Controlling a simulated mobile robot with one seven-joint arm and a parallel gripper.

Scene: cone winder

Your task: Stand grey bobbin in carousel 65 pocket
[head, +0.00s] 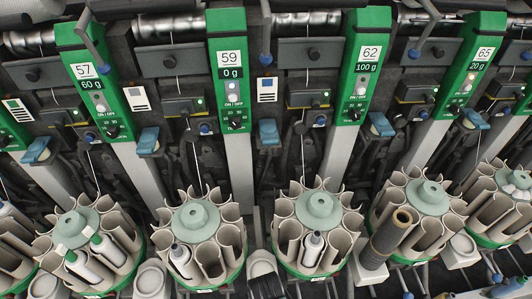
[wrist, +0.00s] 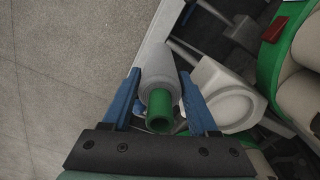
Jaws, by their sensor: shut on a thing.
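In the wrist view my gripper (wrist: 160,78) has its two blue fingers on either side of a light grey bobbin (wrist: 157,66) with a green tube end. The green end faces the camera, and the far end is hard to make out. In the head view the panel marked 65 (head: 485,53) is at upper right. The carousel below it (head: 429,197) has a ring of beige pockets around a pale green hub; several front pockets look empty. My gripper and the grey bobbin do not show in the head view.
A dark brown tube (head: 388,238) stands at the front left of that carousel. Neighbouring carousels (head: 318,207) and (head: 194,215) hold some bobbins. In the wrist view a white cup-shaped holder (wrist: 228,103) and a green-rimmed carousel (wrist: 270,65) are at right; bare floor (wrist: 60,70) is at left.

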